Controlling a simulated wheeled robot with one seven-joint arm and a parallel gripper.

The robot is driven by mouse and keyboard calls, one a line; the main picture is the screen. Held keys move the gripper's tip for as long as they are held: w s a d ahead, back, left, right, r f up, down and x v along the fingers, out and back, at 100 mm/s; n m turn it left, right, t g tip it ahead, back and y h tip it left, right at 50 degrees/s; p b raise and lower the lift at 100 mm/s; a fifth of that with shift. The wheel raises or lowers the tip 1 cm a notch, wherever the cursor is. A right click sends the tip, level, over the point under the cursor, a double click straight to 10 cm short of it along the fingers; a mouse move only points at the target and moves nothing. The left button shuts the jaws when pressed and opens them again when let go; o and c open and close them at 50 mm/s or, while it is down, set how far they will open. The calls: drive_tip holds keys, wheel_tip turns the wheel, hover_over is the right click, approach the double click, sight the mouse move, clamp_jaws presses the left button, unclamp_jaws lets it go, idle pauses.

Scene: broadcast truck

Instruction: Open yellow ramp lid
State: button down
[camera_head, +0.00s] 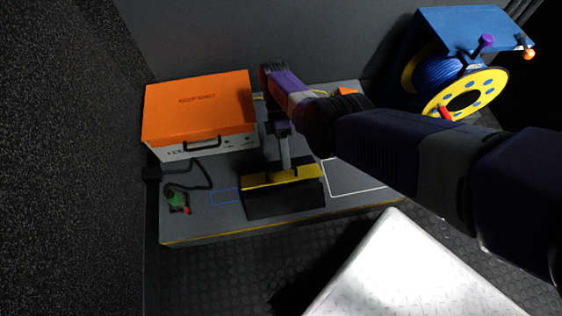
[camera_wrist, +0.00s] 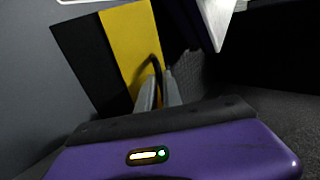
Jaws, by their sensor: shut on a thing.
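The yellow ramp lid (camera_head: 262,180) lies on top of a low black ramp box (camera_head: 283,203) near the front of the grey platform. It looks down on the box; I cannot tell if any gap shows. In the wrist view the yellow lid (camera_wrist: 128,38) lies beside a black face (camera_wrist: 86,62). My gripper (camera_head: 286,167) reaches down to the lid from behind. Its grey fingers (camera_wrist: 158,80) are closed on a thin dark curved handle (camera_wrist: 154,62) at the lid's edge. The fingers partly hide the grip.
An orange-topped case (camera_head: 200,105) stands at the back left, with a black cable and a green connector (camera_head: 175,198) in front. A blue cable reel with a yellow rim (camera_head: 435,105) stands at the back right. A pale textured panel (camera_head: 410,270) is at the front right.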

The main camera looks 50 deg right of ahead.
drive_tip(key=shift+w+d+b, duration=0.15)
drive_tip(key=shift+w+b, duration=0.05)
drive_tip(key=shift+b, duration=0.1)
idle(0.4)
drive_tip(key=c, duration=1.5)
unclamp_jaws()
wheel_tip(320, 180, up, 20)
drive_tip(key=p, duration=2)
